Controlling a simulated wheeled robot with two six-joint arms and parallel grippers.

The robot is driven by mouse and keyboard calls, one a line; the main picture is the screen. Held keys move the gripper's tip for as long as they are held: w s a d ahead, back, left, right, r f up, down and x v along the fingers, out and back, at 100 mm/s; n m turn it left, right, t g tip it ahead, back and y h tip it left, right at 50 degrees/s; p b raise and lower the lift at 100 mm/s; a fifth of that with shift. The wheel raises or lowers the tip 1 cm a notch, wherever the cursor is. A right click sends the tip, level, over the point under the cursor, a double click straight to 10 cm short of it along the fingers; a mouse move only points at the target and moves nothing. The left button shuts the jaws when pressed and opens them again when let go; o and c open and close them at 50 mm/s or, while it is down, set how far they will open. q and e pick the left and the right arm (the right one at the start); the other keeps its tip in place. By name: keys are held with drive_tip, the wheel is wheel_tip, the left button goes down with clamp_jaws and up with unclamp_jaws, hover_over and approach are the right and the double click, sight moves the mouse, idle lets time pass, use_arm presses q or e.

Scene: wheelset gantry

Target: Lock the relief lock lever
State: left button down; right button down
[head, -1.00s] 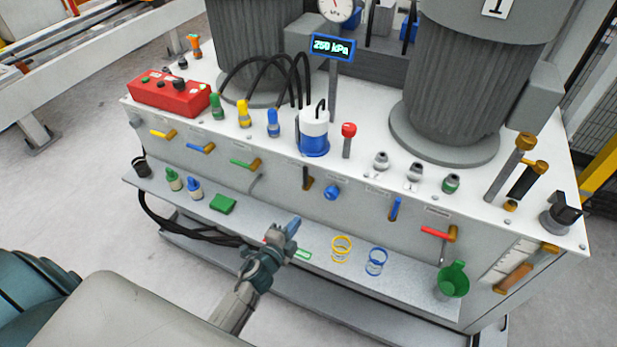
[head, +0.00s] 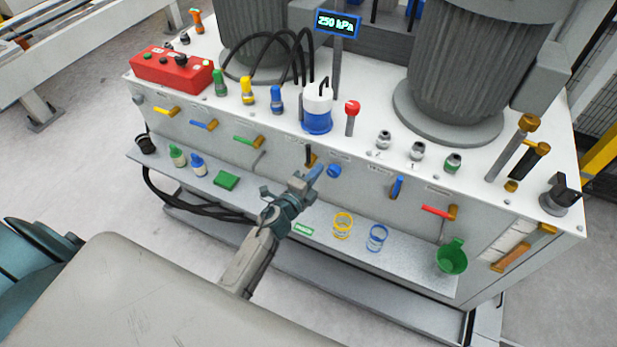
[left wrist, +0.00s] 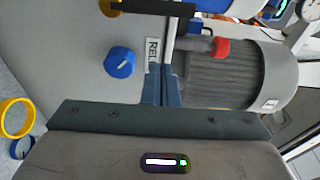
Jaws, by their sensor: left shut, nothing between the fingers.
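My left gripper (head: 316,172) is shut and empty, its blue fingertips in front of the cabinet's front panel. In the head view it is close to a black lever with an orange pivot (head: 309,156) and a blue round knob (head: 334,171). In the left wrist view the shut fingers (left wrist: 164,88) partly cover a label starting "REL" (left wrist: 152,55) beside the blue knob (left wrist: 120,62). The black lever (left wrist: 160,7) crosses the top of that view. I cannot tell which control is the relief lock lever. My right gripper is not in view.
Other levers on the panel are yellow (head: 165,111), green (head: 248,141), blue (head: 397,187) and red (head: 437,211). The shelf (head: 275,208) below holds bottles, rings (head: 343,226) and a green cup (head: 451,257). A red-topped post (head: 352,108) stands on the white top.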

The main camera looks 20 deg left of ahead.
use_arm(q)
drive_tip(key=w, duration=0.4)
drive_tip(key=shift+d, duration=0.35)
drive_tip(key=a, duration=0.2)
drive_tip(key=shift+w+a, duration=0.15)
drive_tip(key=shift+a, duration=0.8)
